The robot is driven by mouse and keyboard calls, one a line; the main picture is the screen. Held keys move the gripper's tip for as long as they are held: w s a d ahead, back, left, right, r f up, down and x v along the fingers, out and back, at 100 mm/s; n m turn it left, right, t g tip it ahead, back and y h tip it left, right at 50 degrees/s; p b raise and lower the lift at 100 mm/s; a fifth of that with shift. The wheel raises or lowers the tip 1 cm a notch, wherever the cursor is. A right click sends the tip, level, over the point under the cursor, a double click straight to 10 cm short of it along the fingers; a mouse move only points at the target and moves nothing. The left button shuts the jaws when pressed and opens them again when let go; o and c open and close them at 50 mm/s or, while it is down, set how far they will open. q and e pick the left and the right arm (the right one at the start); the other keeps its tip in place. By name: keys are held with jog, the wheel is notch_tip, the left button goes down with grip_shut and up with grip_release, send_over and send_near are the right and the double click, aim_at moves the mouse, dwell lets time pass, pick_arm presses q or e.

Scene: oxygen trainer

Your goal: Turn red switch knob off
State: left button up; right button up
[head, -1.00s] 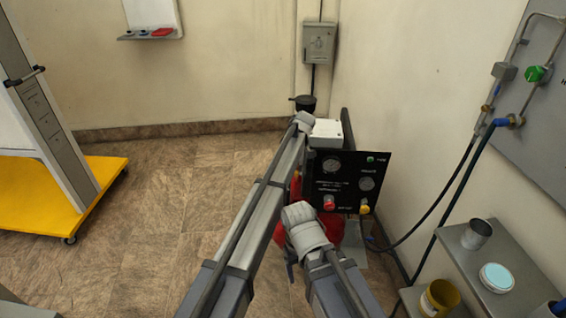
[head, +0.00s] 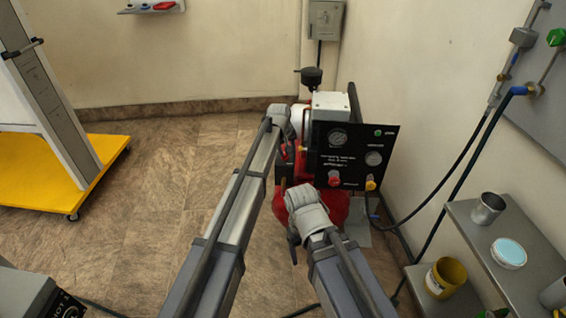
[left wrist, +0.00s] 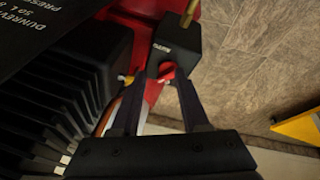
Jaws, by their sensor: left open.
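The red switch knob (left wrist: 167,72) sits on a small black box (left wrist: 180,45) in the left wrist view. My left gripper (left wrist: 155,88) is open, with its two dark fingers reaching toward the box and the knob lying near the tip of the right finger. I cannot tell whether a finger touches it. In the head view my left arm reaches the left side of the compressor machine (head: 331,100), and its fingers are not clear there. My right forearm extends in front of the machine, but its jaws are not visible.
The machine's black front panel (head: 349,157) carries gauges, a red knob (head: 334,178) and a yellow one (head: 370,183). Black ribbed cylinders (left wrist: 62,85) crowd the wrist view's left. A grey shelf (head: 468,222) with cans stands right.

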pick_arm(q)
jog(key=s+a+f+m+t+h+b, duration=0.1)
jog(key=s+a+m+t+h+b, duration=0.2)
jog(key=m+b, duration=0.7)
jog(key=a+t+h+b, duration=0.1)
jog(key=a+t+h, duration=0.1)
jog(key=t+h, duration=0.1)
jog(key=shift+s+a+m+t+b, duration=0.35)
jog(key=shift+a+m+t+b, duration=0.05)
jog(key=shift+t, duration=0.2)
jog(key=shift+w+f, duration=0.1)
jog(key=shift+f, duration=0.05)
jog(key=b+x, duration=0.3)
jog(key=x, duration=0.4)
jog(key=shift+w+d+f, duration=0.15)
jog(key=shift+w+d, duration=0.05)
grip_shut()
